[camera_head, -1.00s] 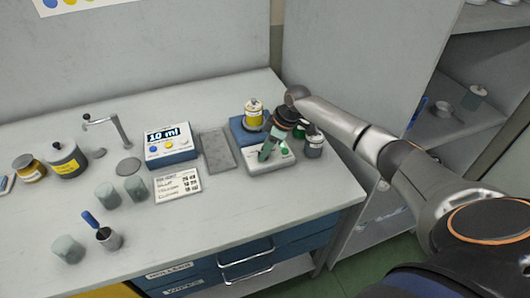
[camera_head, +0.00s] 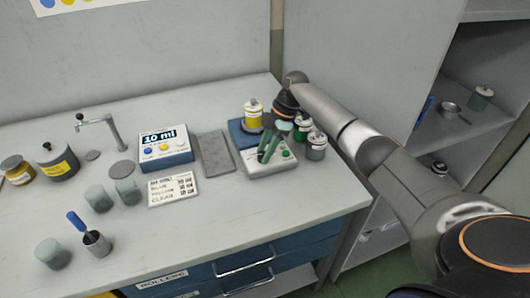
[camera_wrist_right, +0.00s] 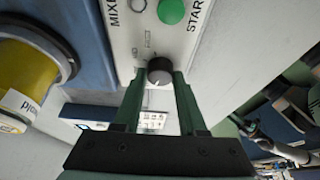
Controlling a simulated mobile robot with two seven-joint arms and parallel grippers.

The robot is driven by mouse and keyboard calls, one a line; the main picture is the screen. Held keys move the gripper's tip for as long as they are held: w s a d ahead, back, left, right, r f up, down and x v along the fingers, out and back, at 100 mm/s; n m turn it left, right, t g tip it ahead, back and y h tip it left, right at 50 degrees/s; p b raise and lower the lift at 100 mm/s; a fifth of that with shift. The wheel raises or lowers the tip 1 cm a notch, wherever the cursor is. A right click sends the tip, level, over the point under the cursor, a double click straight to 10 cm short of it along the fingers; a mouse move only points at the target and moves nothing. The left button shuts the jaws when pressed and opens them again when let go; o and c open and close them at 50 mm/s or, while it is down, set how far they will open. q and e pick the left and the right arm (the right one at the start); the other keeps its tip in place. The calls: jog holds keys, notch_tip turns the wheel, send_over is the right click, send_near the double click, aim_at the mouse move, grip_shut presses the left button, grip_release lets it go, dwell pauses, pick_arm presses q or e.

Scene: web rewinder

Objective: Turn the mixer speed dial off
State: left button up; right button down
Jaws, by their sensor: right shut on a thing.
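The mixer (camera_head: 262,166) is a pale control box with a blue part behind it, at the right of the bench in the head view. Its front panel (camera_wrist_right: 195,45) shows in the wrist view, with part of the word MIX and a green START button (camera_wrist_right: 171,11). The speed dial (camera_wrist_right: 160,71) is a small dark round knob with a light mark. My right gripper (camera_wrist_right: 160,76) has its green fingers on either side of the dial, shut on it. In the head view the right gripper (camera_head: 266,158) reaches down to the panel and hides the dial. My left gripper is not in view.
A yellow-labelled jar (camera_head: 253,114) stands behind the panel, and a grey jar (camera_head: 316,146) stands close to its right. A blue 10 ml display unit (camera_head: 166,148) and a grey pad (camera_head: 215,153) are to the left. The front of the bench is clear there.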

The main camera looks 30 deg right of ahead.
dwell(0.3)
jog(key=shift+c, duration=2.3)
grip_release()
jog(key=v, duration=1.2)
jog(key=shift+r, duration=0.2)
jog(key=shift+d, duration=0.1)
